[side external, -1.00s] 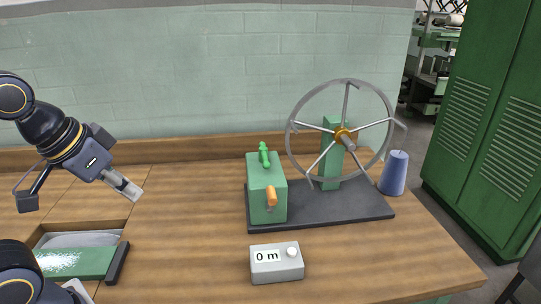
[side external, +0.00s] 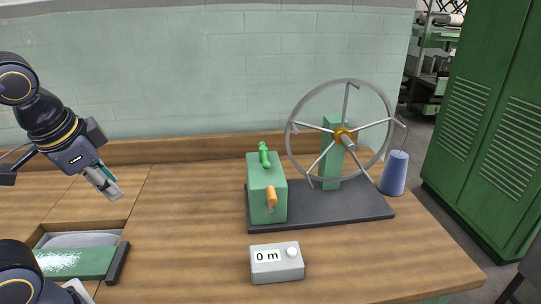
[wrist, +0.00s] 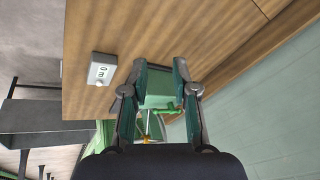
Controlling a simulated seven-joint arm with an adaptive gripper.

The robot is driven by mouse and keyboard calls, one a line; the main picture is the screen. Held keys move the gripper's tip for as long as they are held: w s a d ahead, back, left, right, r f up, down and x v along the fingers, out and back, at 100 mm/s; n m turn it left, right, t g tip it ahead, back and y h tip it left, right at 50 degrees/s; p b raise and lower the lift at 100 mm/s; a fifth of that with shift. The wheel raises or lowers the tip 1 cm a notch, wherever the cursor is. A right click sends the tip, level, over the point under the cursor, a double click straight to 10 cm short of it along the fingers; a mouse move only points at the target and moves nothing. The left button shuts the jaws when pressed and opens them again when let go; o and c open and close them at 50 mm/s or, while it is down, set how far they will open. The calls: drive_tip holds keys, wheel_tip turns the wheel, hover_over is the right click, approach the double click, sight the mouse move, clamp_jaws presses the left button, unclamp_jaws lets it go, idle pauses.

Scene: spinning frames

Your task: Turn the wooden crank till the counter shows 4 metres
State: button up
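The crank's orange-brown wooden handle (side external: 271,196) sticks out of the front of a green box (side external: 262,172) on a dark base plate. The counter (side external: 277,263) is a small pale box in front of it and shows 0 m. It also appears in the wrist view (wrist: 102,69). My gripper (side external: 111,189) is above the left part of the bench, well to the left of the crank and touching nothing. In the wrist view my gripper (wrist: 159,66) has its two fingers apart with nothing between them. The green box (wrist: 160,88) shows beyond them.
A large grey spoked wheel (side external: 290,123) stands on a green post behind the box. A blue-grey cone (side external: 394,174) stands at the plate's right end. A recess with a green-topped item (side external: 75,263) lies at left. The bench (side external: 190,220) between gripper and box is clear.

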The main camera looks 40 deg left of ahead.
drive_tip(key=shift+o, duration=1.3)
drive_tip(key=w+a+m+g+y, duration=0.1)
drive_tip(key=m, duration=0.1)
drive_tip(key=w+a+r+m+g+y, duration=0.1)
drive_tip(key=a+m+y, duration=0.1)
drive_tip(key=shift+r+g, duration=0.2)
drive_tip(key=shift+g, duration=0.1)
drive_tip(key=w+d+m+t+y, duration=0.1)
drive_tip(key=w+d+m+y, duration=0.45)
drive_tip(key=w, duration=0.25)
drive_tip(key=w+d+m+t+y, duration=0.1)
drive_tip(key=w+d+m+y, duration=0.3)
drive_tip(key=w+m, duration=0.25)
drive_tip(key=w+d+f+m+t, duration=0.3)
drive_tip(key=d+f+m+t, duration=0.2)
drive_tip(key=d, duration=0.5)
drive_tip(key=m+t+h, duration=0.2)
drive_tip(key=m+t, duration=0.2)
drive_tip(key=m, duration=0.2)
approach(272, 192)
drive_tip(key=x, duration=0.6)
drive_tip(key=f+x, duration=0.1)
drive_tip(key=x, duration=0.3)
drive_tip(key=shift+a, duration=0.1)
drive_tip(key=shift+c, duration=0.3)
clamp_jaws()
